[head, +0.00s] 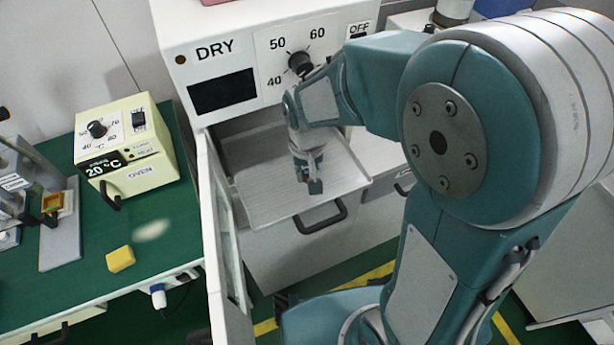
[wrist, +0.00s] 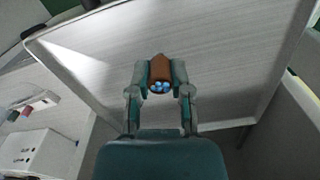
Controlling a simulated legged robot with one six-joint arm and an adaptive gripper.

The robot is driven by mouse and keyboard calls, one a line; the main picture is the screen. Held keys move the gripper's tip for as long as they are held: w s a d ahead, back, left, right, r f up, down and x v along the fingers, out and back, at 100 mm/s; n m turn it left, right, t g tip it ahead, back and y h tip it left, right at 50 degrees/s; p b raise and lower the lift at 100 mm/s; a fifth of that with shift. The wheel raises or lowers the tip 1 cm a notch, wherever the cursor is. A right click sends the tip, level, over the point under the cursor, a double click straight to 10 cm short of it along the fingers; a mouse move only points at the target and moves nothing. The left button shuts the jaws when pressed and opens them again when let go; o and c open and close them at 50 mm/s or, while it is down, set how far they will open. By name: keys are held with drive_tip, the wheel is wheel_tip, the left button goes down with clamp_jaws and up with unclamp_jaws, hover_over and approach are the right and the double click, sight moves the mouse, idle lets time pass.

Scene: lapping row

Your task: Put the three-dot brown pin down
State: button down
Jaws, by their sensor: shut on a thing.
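The brown pin (wrist: 160,69) is between the fingers of my gripper (wrist: 160,80) in the wrist view. Its near end shows a small cluster of light blue dots. My gripper is shut on it. In the head view my gripper (head: 313,180) points down over the pulled-out tray (head: 265,212) of the white DRY oven (head: 220,55). The pin is small and mostly hidden there by the fingers. I cannot tell whether it touches the tray.
The oven's door (head: 218,230) stands open on the left of the tray. A green bench (head: 130,270) on the left holds a yellow 20 °C box (head: 140,165), a yellow block (head: 120,259) and a grey fixture (head: 60,235). The tray surface around my gripper looks bare.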

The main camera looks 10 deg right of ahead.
wheel_tip(320, 180, down, 2)
drive_tip(key=shift+f, duration=0.2)
drive_tip(key=shift+a, duration=0.4)
drive_tip(key=shift+f, duration=0.15)
drive_tip(key=c, duration=0.5)
unclamp_jaws()
drive_tip(key=shift+d, duration=0.15)
drive_tip(key=shift+c, duration=0.2)
drive_tip(key=shift+d, duration=0.15)
